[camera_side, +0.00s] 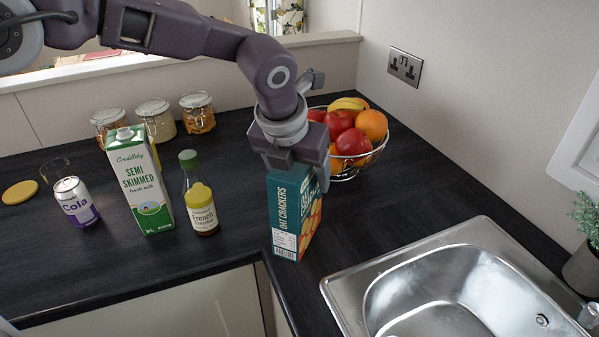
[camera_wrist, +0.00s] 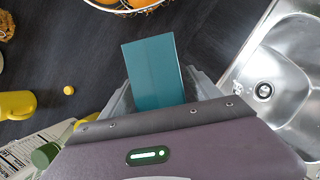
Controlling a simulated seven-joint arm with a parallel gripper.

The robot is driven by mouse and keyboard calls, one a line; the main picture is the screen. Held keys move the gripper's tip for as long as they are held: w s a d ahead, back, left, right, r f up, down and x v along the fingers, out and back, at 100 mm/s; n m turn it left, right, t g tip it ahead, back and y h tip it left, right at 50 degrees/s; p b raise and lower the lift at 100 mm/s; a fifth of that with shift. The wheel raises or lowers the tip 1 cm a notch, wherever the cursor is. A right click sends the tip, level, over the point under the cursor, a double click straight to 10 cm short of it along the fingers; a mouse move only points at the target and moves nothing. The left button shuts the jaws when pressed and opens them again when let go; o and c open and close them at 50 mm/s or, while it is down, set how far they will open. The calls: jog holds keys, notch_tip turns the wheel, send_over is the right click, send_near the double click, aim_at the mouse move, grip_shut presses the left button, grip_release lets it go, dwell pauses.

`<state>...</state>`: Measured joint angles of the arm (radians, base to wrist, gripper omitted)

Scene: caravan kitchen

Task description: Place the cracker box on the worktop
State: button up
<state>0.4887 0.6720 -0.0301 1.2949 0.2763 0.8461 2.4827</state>
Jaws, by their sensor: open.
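The cracker box (camera_side: 296,215) is a teal carton marked "Oat Crackers". It stands upright and appears to rest on the dark worktop (camera_side: 390,218), close to the inner front corner. My gripper (camera_side: 298,168) is over the top of the box, pointing down, with a finger showing at its right side. In the wrist view the box's teal surface (camera_wrist: 153,72) lies between the two open fingers. Small gaps seem to show there, but I cannot tell whether either finger touches it. The upper part of the box is hidden by my gripper in the side view.
A wire fruit bowl (camera_side: 345,174) stands just behind the box. A steel sink (camera_side: 395,258) is at the right. Worktop between bowl and sink is clear.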

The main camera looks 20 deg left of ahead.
jog(key=v, duration=1.2)
jog(key=shift+r, duration=0.15)
jog(key=shift+s, duration=0.1)
jog(key=s+a+r+n, duration=0.2)
jog(key=s+a+n, duration=0.55)
jog(key=n, duration=0.25)
jog(key=s+a+r+n, duration=0.3)
jog(key=s+a+n, duration=0.4)
jog(key=a+n, duration=0.2)
jog(key=s+a+f+n, duration=0.2)
jog(key=s+f+n, duration=0.1)
jog(key=s+n, duration=0.3)
jog(key=s+a+f+n+t, duration=0.1)
jog(key=s+a+f+n, duration=0.2)
jog(key=s+n, duration=0.4)
jog(key=f+n, duration=0.1)
jog(key=n, duration=0.3)
jog(key=shift+s+f, duration=0.2)
